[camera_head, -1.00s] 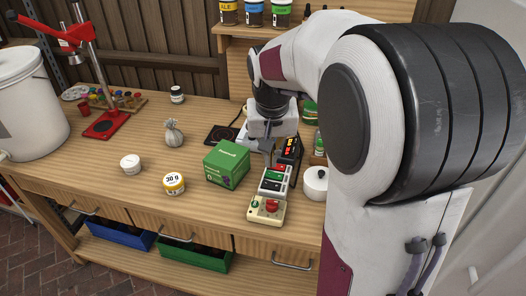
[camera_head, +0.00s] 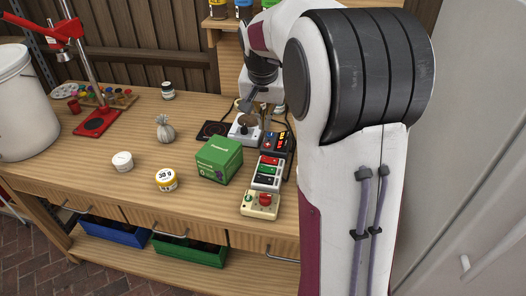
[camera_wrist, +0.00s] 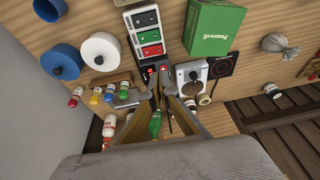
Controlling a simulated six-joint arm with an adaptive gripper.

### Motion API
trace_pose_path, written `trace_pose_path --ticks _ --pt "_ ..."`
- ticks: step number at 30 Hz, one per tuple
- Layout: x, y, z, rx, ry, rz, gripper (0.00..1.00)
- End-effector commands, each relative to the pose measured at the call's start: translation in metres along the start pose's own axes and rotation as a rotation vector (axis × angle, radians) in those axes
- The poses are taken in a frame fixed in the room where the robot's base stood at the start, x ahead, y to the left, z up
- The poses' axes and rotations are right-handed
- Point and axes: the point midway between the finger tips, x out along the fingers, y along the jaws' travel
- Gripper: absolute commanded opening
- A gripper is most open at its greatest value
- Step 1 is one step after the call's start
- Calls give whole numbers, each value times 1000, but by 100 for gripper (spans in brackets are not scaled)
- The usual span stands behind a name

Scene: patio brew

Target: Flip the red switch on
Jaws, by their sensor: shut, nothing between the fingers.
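The red switch (camera_head: 270,160) is a rocker on a small pale panel (camera_head: 260,186), in a row with a green and a dark rocker. I cannot tell which way it is tipped. The panel also shows at the top of the wrist view (camera_wrist: 133,28). My gripper (camera_head: 248,103) is shut and empty, behind the panel and apart from it, over the back of the bench. In the wrist view its fingers (camera_wrist: 161,84) point toward the dark display box (camera_wrist: 148,74) beyond the panel.
A beige box with a red knob (camera_head: 260,206) stands in front of the panel. A green carton (camera_head: 218,160) is at its left. In the wrist view, a white round pot (camera_wrist: 101,50) and small bottles lie near the panel.

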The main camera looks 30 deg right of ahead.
Motion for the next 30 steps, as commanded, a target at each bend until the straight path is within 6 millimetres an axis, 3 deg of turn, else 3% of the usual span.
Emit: trace_pose_path --ticks 8,14,30 --pt "4 0 0 -1 -2 1 0" --pt "19 0 0 -1 -2 1 0" --pt "90 0 1 -2 -4 2 0"
